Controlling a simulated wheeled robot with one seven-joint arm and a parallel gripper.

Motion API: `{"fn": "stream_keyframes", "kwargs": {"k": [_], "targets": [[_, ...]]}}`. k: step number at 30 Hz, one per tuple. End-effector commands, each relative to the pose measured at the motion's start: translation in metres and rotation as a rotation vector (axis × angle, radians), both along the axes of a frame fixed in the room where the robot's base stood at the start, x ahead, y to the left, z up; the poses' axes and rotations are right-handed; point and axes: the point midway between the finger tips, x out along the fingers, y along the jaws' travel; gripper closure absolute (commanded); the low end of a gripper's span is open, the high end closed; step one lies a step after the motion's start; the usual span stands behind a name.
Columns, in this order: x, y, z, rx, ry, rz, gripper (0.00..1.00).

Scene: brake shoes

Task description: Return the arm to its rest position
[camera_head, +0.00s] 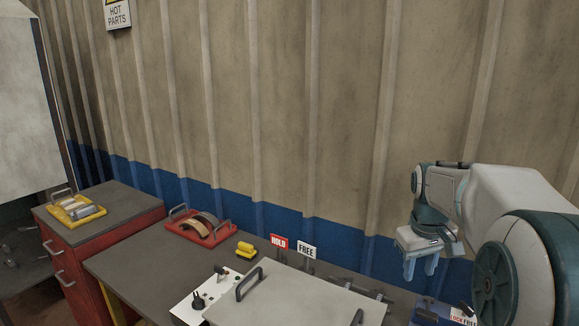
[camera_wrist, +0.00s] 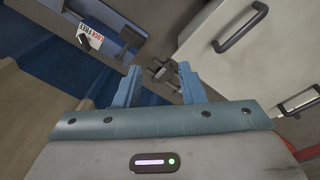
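My gripper (camera_head: 422,266) is at the right in the head view, fingers pointing down, above the right part of the bench and close to the wall. In the wrist view my gripper (camera_wrist: 158,88) shows two blue fingers spread apart with nothing between them. A red tray (camera_head: 196,227) with curved brake shoes (camera_head: 203,224) sits at the back left of the bench. A yellow tray (camera_head: 74,210) with pale parts lies on the red cabinet at the far left. My gripper is far from both trays.
A large grey panel with handles (camera_head: 290,300) covers the front middle of the bench; it also shows in the wrist view (camera_wrist: 225,30). A white switch box (camera_head: 195,303), a yellow block (camera_head: 245,250), HOLD and FREE signs (camera_head: 292,246) stand nearby. The corrugated wall (camera_head: 340,130) is behind.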

Motion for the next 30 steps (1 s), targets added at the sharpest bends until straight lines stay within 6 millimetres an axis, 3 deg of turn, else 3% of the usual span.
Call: {"fn": "stream_keyframes", "kwargs": {"k": [3, 9, 15, 18, 23, 30], "targets": [[-0.036, 0.037, 0.002, 0.001, -0.036, -0.022, 0.64], [-0.1, 0.084, -0.009, 0.029, -0.094, -0.071, 0.64], [-0.159, 0.115, -0.032, 0.077, -0.143, -0.117, 0.64], [-0.179, 0.123, -0.043, 0.096, -0.157, -0.134, 0.64], [-0.194, 0.128, -0.053, 0.114, -0.168, -0.149, 0.64], [-0.195, 0.129, -0.053, 0.115, -0.168, -0.15, 0.64]]}}
